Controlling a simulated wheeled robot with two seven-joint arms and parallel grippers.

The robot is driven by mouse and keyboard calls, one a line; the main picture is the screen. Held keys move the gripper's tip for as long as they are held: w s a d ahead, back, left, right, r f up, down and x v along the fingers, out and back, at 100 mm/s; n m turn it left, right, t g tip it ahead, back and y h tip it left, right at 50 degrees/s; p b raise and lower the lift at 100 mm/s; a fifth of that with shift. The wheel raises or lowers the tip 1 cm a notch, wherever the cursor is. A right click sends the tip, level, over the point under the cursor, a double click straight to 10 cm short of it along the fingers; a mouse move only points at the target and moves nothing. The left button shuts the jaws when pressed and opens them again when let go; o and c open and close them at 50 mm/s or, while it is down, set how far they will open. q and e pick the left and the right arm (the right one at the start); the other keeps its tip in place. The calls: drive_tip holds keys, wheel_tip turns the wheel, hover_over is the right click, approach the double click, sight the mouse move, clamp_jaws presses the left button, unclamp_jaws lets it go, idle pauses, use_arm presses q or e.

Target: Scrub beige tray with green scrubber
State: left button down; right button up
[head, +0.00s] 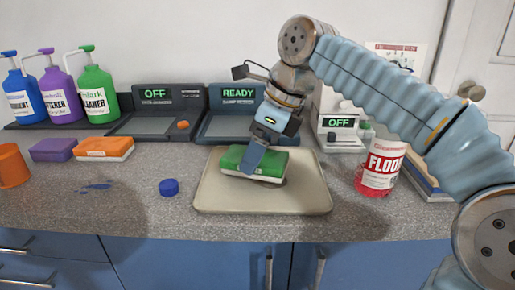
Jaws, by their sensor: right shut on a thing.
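The beige tray (221,199) lies flat on the grey speckled counter, near its front edge. The green scrubber (272,166), green on top with a pale underside, is over the middle of the tray and looks slightly tilted. I cannot tell for sure whether its underside touches the tray. My right gripper (252,160) reaches down from above and is shut on the green scrubber; its near finger covers part of the scrubber's front side. My left gripper is not in view.
Left of the tray are a blue cap (169,187), an orange sponge (104,148), a purple sponge (53,149) and an orange cup (12,166). A red-labelled bottle (380,170) stands close on the right. Devices (228,127) line the wall behind. Pump bottles (97,92) stand back left.

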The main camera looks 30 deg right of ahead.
sight(277, 156)
drive_tip(key=shift+f+b, duration=0.5)
drive_tip(key=shift+f, duration=0.3)
drive_tip(key=shift+d, duration=0.1)
drive_tip(key=shift+s+d+r+p, duration=0.1)
drive_tip(key=shift+s+d+p, duration=0.1)
drive_tip(key=shift+s+d, duration=0.45)
drive_tip(key=shift+s+d+p, duration=0.2)
drive_tip(key=shift+s+d, duration=0.1)
drive_tip(key=shift+d, duration=0.5)
